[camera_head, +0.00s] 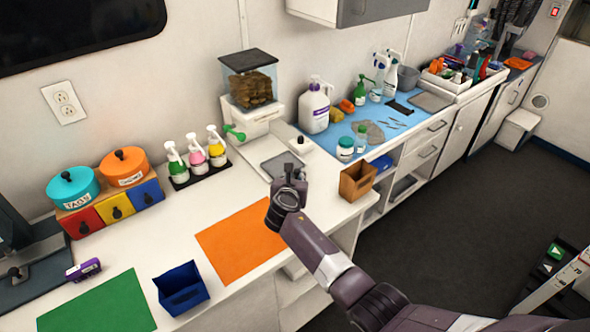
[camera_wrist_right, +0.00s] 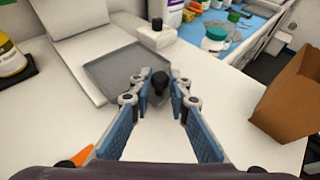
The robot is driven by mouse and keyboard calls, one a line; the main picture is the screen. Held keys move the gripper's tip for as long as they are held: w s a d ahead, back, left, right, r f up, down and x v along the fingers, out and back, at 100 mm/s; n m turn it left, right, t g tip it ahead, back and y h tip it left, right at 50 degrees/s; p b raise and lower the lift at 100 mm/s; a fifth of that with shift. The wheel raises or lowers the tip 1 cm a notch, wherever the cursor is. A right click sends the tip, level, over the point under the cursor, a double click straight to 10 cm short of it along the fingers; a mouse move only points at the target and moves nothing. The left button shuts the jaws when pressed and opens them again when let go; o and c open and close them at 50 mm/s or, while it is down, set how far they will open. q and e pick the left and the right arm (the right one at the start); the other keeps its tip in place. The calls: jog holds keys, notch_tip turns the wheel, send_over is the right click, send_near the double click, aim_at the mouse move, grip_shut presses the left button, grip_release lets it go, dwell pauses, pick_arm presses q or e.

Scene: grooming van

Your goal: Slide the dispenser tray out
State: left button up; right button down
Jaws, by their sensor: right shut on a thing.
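The dispenser (camera_head: 262,115) stands at the back of the white counter, with a clear hopper of brown pieces on a white base. Its grey, shallow tray (camera_head: 274,163) lies flat in front of the base and also shows in the right wrist view (camera_wrist_right: 115,72). A black knob (camera_wrist_right: 160,84) is at the tray's near edge. My right gripper (camera_head: 290,174) is at this edge, its blue-padded fingers (camera_wrist_right: 161,88) shut on the knob. In the head view the gripper hides the knob. My left gripper is not in view.
A white block with a black knob (camera_head: 300,146) stands right of the tray. A brown open box (camera_head: 357,181) sits at the counter's right edge. Pump bottles (camera_head: 197,158) stand to the left.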

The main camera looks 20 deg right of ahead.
jog(key=shift+s, duration=0.1)
jog(key=c, duration=2.1)
grip_release()
jog(key=shift+o, duration=1.3)
jog(key=shift+s, duration=0.1)
jog(key=shift+s+a+r, duration=0.15)
jog(key=shift+s+a, duration=0.1)
jog(key=shift+s, duration=0.2)
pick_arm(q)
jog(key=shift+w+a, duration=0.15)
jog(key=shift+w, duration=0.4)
pick_arm(e)
jog(key=v, duration=1)
jog(key=shift+s+r, duration=0.15)
jog(key=shift+s, duration=0.1)
jog(key=shift+a, duration=0.2)
